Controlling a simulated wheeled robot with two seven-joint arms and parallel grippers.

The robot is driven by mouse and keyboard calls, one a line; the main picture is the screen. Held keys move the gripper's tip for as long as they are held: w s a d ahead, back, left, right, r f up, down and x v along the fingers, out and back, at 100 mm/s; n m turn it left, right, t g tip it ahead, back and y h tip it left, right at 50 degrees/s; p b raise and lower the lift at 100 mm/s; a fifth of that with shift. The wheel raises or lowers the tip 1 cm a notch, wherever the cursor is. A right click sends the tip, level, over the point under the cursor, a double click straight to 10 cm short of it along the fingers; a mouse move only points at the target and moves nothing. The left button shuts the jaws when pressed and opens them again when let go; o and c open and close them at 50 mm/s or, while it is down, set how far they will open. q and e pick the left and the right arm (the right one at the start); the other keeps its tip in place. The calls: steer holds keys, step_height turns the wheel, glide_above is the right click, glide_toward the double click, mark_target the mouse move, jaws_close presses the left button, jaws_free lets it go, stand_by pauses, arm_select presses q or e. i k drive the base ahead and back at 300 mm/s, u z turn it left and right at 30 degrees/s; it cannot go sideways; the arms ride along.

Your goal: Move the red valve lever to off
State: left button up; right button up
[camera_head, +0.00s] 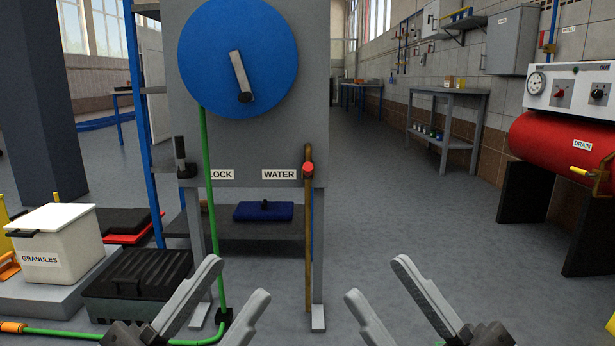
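The red valve lever (308,168) sits on the upright brass pipe (308,240), just right of the WATER label (278,174). Only its rounded red end shows clearly, so it seems to point towards me; its exact angle is hard to tell. My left gripper (237,279) is open and empty, low in the view, left of the pipe. My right gripper (378,280) is open and empty, low in the view, right of the pipe. Both are apart from the lever.
A blue hose reel (238,58) with a crank is on the grey panel above; its green hose (208,200) hangs down. A black lock handle (183,158) is at left. The GRANULES bin (58,245) and black crate (140,285) stand lower left. A red DRAIN tank (560,148) is at right. Floor between is clear.

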mark_target(308, 167)
steer(key=k, duration=0.25)
steer(key=u, duration=0.85)
steer(key=i, duration=1.6)
steer(key=z, duration=0.4)
